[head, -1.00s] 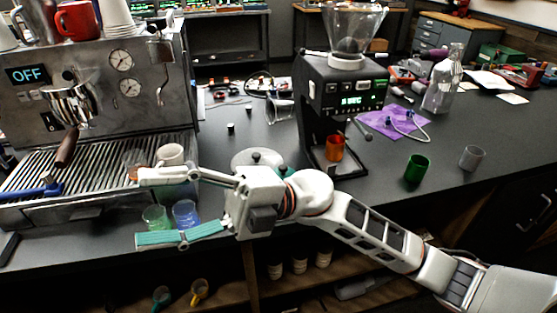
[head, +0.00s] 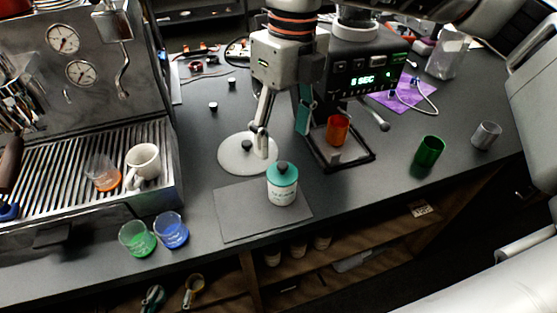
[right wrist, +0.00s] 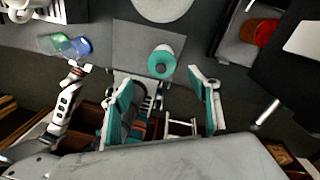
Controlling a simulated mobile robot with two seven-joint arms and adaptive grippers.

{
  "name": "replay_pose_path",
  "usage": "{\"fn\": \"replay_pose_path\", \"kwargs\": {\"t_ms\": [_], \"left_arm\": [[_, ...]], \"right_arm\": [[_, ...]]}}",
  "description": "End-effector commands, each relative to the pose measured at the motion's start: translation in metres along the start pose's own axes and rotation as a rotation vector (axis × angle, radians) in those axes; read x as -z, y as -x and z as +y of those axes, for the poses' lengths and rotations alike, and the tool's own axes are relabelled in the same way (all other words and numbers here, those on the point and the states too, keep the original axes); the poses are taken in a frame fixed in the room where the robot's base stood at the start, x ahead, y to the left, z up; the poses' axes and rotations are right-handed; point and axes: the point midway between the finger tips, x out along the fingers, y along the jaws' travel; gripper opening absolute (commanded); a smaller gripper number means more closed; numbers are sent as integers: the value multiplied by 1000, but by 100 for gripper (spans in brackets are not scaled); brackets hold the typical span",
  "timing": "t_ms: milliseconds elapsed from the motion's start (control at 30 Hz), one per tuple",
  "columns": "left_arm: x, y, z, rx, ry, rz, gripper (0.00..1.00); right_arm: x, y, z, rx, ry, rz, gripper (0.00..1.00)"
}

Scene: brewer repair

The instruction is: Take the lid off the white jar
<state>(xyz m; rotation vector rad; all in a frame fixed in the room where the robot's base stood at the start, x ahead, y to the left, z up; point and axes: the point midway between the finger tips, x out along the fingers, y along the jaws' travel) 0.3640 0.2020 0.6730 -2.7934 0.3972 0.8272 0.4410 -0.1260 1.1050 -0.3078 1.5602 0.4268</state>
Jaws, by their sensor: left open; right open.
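The white jar (head: 283,195) stands upright on a dark grey mat (head: 235,215) near the counter's front edge. Its teal lid (head: 282,174), with a dark knob, sits on it; the lid also shows from above in the right wrist view (right wrist: 161,63). My right gripper (head: 284,132) points down above the jar, open and empty, its fingers apart from the lid. In the right wrist view its teal pads frame the area just in front of the jar (right wrist: 160,82). My left gripper (right wrist: 77,67) shows small at the left of the right wrist view, away from the jar.
A white round plate (head: 232,152) lies behind the jar. A grinder holding an orange cup (head: 338,128) stands to the right. Green (head: 137,240) and blue (head: 172,230) cups and the espresso machine (head: 80,190) are to the left.

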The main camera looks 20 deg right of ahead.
Motion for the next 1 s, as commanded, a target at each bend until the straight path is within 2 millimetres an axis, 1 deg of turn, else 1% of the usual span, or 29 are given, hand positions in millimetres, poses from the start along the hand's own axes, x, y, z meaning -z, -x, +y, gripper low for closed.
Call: {"fn": "replay_pose_path", "kwargs": {"t_ms": [100,367,600,700,967,1000], "left_arm": [[0,0,0,0,0,0,52],[2,3,0,0,0,-2,52],[8,6,-1,0,-1,-2,52],[9,7,-1,0,-1,-1,52],[9,7,-2,0,-1,-1,52],[9,7,-2,0,-1,-1,52]], "right_arm": [[0,-5,-6,20,-13,-1,61],[2,-31,-5,17,-11,0,61],[6,-64,-4,16,-10,1,61],[5,-72,-4,16,-10,-2,61],[5,-75,-4,16,-10,-3,61],[5,-75,-4,16,-10,-3,53]]}}
